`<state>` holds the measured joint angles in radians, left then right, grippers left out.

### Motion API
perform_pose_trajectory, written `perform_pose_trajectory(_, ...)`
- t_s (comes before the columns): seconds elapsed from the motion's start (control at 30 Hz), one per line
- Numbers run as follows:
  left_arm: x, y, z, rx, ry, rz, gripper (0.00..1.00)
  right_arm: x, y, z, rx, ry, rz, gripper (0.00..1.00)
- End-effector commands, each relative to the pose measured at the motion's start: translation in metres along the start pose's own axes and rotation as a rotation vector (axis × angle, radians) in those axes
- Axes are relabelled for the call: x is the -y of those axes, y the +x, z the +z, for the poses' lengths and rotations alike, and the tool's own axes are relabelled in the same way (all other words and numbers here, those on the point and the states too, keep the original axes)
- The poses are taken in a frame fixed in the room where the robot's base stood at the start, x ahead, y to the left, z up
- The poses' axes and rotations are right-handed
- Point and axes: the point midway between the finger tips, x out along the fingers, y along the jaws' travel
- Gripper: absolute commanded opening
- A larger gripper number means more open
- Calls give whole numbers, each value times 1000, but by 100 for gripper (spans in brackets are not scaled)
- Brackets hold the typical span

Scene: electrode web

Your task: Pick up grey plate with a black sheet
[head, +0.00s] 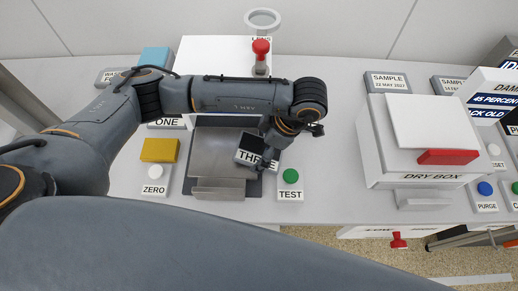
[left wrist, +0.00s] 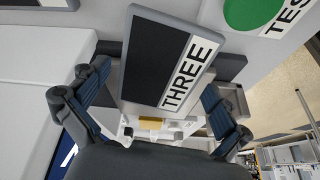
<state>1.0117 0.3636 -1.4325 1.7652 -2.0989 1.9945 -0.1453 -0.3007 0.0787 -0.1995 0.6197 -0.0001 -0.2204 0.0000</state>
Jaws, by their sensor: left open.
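The grey plate with a black sheet (head: 252,142) carries a white label reading THREE. It lies at the right side of a grey metal stand (head: 213,155) in the head view, partly covered by my left gripper (head: 268,158). In the left wrist view the plate's black sheet (left wrist: 150,58) and its label fill the middle. My left gripper (left wrist: 155,82) is open, with one finger on each side of the plate. I cannot tell whether the fingers touch it. My right gripper is not in view.
A green TEST button (head: 290,176) stands just right of the stand. A yellow block (head: 160,150) and a ZERO button (head: 155,172) are on the left. The white dry box (head: 412,170) with a red handle (head: 448,157) stands on the right. Bench between TEST and dry box is clear.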

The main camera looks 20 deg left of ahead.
Motion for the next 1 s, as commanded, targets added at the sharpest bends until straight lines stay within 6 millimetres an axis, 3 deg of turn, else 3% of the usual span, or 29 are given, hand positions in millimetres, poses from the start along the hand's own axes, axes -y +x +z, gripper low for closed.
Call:
perform_pose_trajectory(0.1, 0, 0, 0, 0, 0, 0, 100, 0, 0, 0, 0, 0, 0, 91)
perform_pose_trajectory(0.13, 0, 0, 0, 0, 0, 0, 96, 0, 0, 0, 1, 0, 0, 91)
perform_pose_trajectory(0.4, 0, 0, 0, 1, 0, 0, 43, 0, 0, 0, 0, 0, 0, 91)
perform_pose_trajectory(0.77, 0, -6, -2, 1, 1, 1, 43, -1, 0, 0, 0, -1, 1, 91)
perform_pose_trajectory(1.0, 4, -41, -8, 4, 5, 8, 43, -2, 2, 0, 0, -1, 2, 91)
